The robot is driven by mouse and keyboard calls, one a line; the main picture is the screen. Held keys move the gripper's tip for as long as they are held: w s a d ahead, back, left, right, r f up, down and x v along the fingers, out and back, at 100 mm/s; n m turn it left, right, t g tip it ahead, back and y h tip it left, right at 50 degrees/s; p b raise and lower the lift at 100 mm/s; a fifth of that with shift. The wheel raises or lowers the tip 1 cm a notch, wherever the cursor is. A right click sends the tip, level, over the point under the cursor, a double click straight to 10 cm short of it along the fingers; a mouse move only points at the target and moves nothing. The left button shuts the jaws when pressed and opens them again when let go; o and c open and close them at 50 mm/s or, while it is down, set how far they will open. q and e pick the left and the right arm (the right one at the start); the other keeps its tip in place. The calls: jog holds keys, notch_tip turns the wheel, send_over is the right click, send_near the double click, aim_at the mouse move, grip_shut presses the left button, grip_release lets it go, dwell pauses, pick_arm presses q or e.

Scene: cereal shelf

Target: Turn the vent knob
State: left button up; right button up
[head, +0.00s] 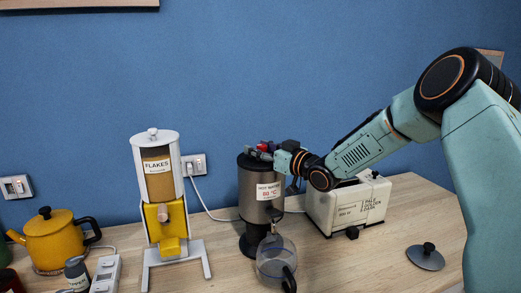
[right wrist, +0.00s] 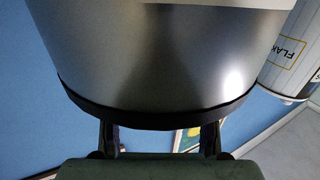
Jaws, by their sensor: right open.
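The hot water urn (head: 261,205) is a silver cylinder with a black base and a label on its front. My right gripper (head: 262,152) reaches in from the right at the urn's top. A small red part (head: 266,145) shows there among the fingers; I cannot tell whether it is the vent knob. In the right wrist view the urn's metal side (right wrist: 160,60) and black rim (right wrist: 150,118) fill the upper middle. The two fingers of my right gripper (right wrist: 160,139) stand apart, partly hidden behind the rim. My left gripper is not in view.
A glass jug (head: 275,262) stands in front of the urn. The flakes dispenser (head: 160,190) is to its left, and a white toaster (head: 350,205) is to its right. A yellow kettle (head: 50,240) stands far left. A round dark lid (head: 425,257) lies at the right.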

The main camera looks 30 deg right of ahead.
jog(key=shift+d+f, duration=0.1)
jog(key=shift+d, duration=0.05)
jog(key=shift+s, duration=0.1)
jog(key=shift+c, duration=0.4)
jog(key=shift+s+r, duration=0.2)
jog(key=shift+r, duration=0.05)
jog(key=c, duration=0.3)
jog(key=shift+w+f, duration=0.1)
jog(key=shift+w, duration=0.05)
jog(key=c, duration=0.3)
grip_shut()
jog(key=shift+f, duration=0.1)
